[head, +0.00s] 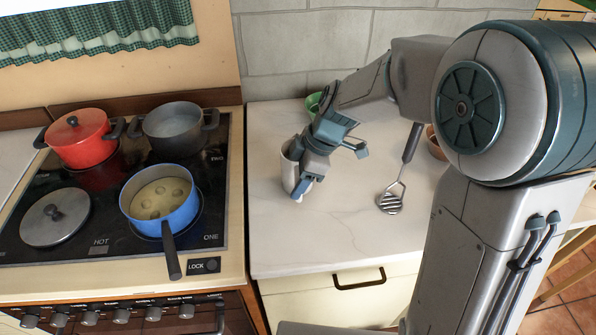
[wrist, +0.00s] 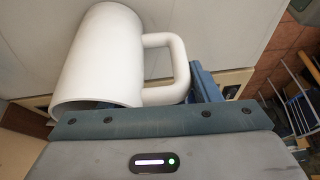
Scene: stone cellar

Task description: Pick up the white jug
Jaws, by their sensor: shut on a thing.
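The white jug (head: 289,166) is upright at the left part of the pale counter, partly hidden behind my gripper (head: 301,188). It also shows large in the wrist view (wrist: 100,55), with its handle (wrist: 178,62) on the right. My gripper is shut on the jug at its handle side. A blue finger shows just right of the handle in the wrist view; the exact contact is hidden. I cannot tell whether the jug's base touches the counter.
A masher (head: 390,202) lies on the counter (head: 330,235) to the right. A green bowl (head: 312,104) and a brown bowl (head: 435,146) stand farther back. Left is a stove with a blue saucepan (head: 150,227), a red pot (head: 78,143), a grey pot (head: 174,133) and a lid (head: 50,222).

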